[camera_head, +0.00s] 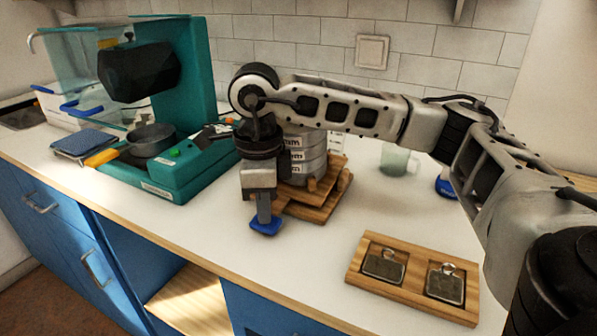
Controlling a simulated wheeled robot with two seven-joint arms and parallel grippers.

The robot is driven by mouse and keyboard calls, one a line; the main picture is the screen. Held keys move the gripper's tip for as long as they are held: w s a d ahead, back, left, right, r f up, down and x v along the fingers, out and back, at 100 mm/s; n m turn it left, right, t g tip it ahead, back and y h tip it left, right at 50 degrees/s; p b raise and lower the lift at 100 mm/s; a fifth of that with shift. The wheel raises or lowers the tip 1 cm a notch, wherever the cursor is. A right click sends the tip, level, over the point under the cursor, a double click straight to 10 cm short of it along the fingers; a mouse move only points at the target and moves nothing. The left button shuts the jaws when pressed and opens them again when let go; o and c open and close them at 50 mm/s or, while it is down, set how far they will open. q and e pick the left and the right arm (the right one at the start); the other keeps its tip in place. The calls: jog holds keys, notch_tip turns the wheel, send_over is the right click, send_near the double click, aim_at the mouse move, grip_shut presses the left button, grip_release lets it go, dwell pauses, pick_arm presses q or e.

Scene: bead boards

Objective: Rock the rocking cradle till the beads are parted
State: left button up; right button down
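A stack of grey round sieves with "mm" labels (310,152) stands on a stepped wooden base (322,208), which seems to be the rocking cradle. My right gripper (265,222) points down in front of the base's left side and hides part of it. Its fingers show edge-on, with a blue piece at the tip. I cannot tell whether that piece is a finger pad or a held part, nor whether the gripper touches the base. No beads can be made out. My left gripper is not in view.
A teal machine (205,75) with a dark pan (150,140) stands at the left. A wooden tray (358,270) with two metal plates lies at the front right. A pale green glass (396,160) stands behind my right arm. Bare white counter (215,225) lies at the front.

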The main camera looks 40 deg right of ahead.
jog(key=shift+r+p, duration=1.25)
jog(key=shift+r, duration=0.8)
